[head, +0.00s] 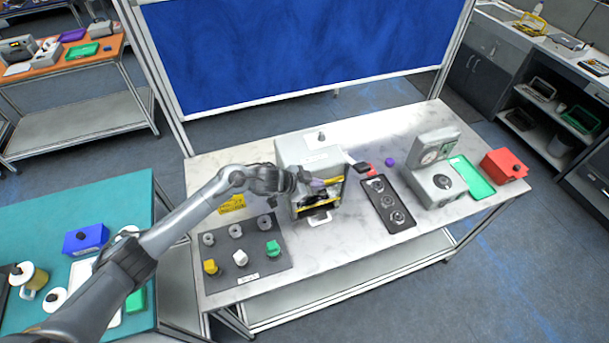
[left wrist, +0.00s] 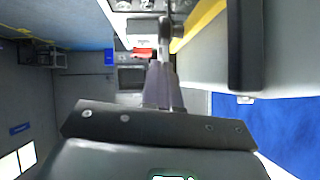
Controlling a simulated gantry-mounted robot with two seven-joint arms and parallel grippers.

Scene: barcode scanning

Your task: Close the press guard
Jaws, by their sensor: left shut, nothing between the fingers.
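The press (head: 302,152) is a pale box-shaped machine near the middle of the marble-topped table. Its front has a dark opening edged with yellow and black. The guard (head: 334,181) appears as a yellow-edged panel at the right of that opening; its exact angle is hard to tell. My left gripper (head: 317,183) is shut and empty at the press front, close to the guard; I cannot tell if they touch. In the left wrist view the shut fingers (left wrist: 163,88) point toward a yellow strip and a pale panel (left wrist: 205,62). My right gripper is not in view.
A dark mat (head: 240,250) with several knobs lies left of the press. A black tray (head: 388,204) with round parts lies right of it. A grey device (head: 434,178), a green tray (head: 474,178) and a red box (head: 503,165) stand farther right. A blue screen (head: 300,45) stands behind.

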